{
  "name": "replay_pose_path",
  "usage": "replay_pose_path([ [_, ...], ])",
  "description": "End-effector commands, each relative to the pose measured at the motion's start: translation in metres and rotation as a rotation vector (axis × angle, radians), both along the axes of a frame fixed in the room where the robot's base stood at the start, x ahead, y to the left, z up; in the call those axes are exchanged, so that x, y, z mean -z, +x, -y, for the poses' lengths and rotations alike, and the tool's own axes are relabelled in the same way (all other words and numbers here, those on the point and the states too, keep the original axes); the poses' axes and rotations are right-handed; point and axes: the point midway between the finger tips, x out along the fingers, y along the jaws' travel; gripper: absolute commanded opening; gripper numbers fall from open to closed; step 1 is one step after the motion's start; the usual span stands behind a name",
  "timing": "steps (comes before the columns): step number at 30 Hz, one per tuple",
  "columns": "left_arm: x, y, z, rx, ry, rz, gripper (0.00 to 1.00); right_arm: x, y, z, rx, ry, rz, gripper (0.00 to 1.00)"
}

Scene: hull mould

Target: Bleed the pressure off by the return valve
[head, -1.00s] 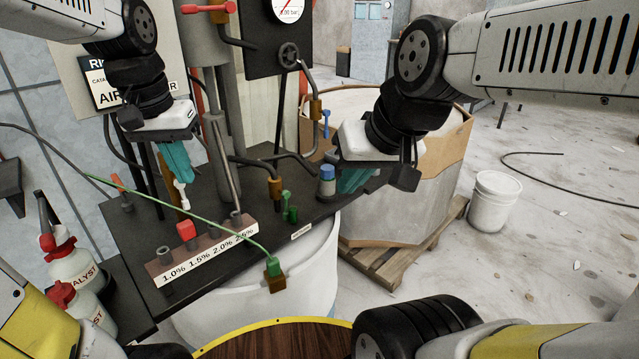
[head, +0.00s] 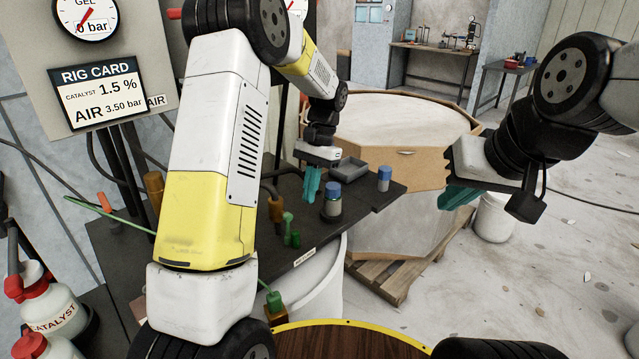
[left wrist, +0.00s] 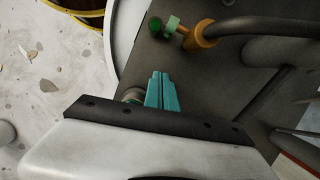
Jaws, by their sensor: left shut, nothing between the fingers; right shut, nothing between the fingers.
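No valve in view carries a readable return label. On the dark bench (head: 369,198), a brass fitting (head: 276,208) stands beside a light green lever (head: 288,220) and a dark green piece (head: 296,240). The left wrist view shows the brass fitting (left wrist: 200,34) and light green part (left wrist: 172,24) beyond my fingers. My left gripper (head: 311,186) is shut and empty, fingers down, between that fitting and a blue-capped jar (head: 333,203). My right gripper (head: 459,198) is shut and empty, off to the right. My left arm hides the bench's middle and much of the pipework.
A gauge (head: 86,18) reads 0 bar above a rig card (head: 97,93). A grey tray (head: 348,169) and a second blue-capped jar (head: 384,179) are near the bench's far end. Catalyst bottles (head: 52,310) stand at left. A large octagonal box (head: 405,140) on a pallet stands behind.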

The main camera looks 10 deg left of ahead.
Motion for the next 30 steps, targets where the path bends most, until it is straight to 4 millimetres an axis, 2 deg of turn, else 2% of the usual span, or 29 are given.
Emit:
replay_pose_path([
  [3,0.026,-0.009,-0.004,0.001,0.002,-0.006,0.00,0.000,0.000,0.000,0.000,0.000,0.000,0.00],
  [10,0.068,-0.023,-0.013,-0.001,0.001,-0.003,0.00,0.000,0.000,0.000,0.000,0.000,0.000,0.00],
  [13,0.064,-0.037,-0.020,-0.002,0.000,0.000,0.00,0.000,0.000,0.000,0.000,0.000,0.000,0.00],
  [18,0.063,-0.051,-0.027,-0.001,0.000,0.000,0.00,0.000,0.000,0.000,0.000,0.000,0.000,0.00],
  [30,0.063,-0.055,-0.029,0.000,0.000,0.000,0.00,0.000,0.000,0.000,0.000,0.000,0.000,0.00],
])
